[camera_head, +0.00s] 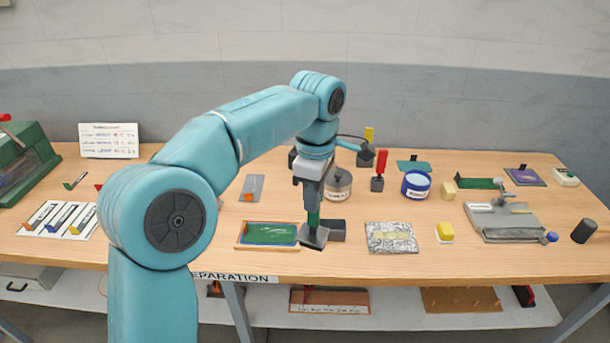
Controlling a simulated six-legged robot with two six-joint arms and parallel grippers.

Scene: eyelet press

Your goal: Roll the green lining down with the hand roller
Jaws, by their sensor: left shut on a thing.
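The green lining (270,234) lies flat in a shallow wooden-edged tray (240,246) near the front edge of the bench. My left gripper (313,208) points down just right of the tray, shut on an upright green handle. The handle belongs to what looks like the hand roller (314,237), whose grey head is at the bottom, close to the tray's right edge. I cannot tell whether the head touches the bench. My right gripper is not in view.
A dark block (336,230) stands right behind the roller head. A blue-banded jar (416,184) and a grey tin (338,184) stand behind. A grey fixture (503,219) sits further right.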

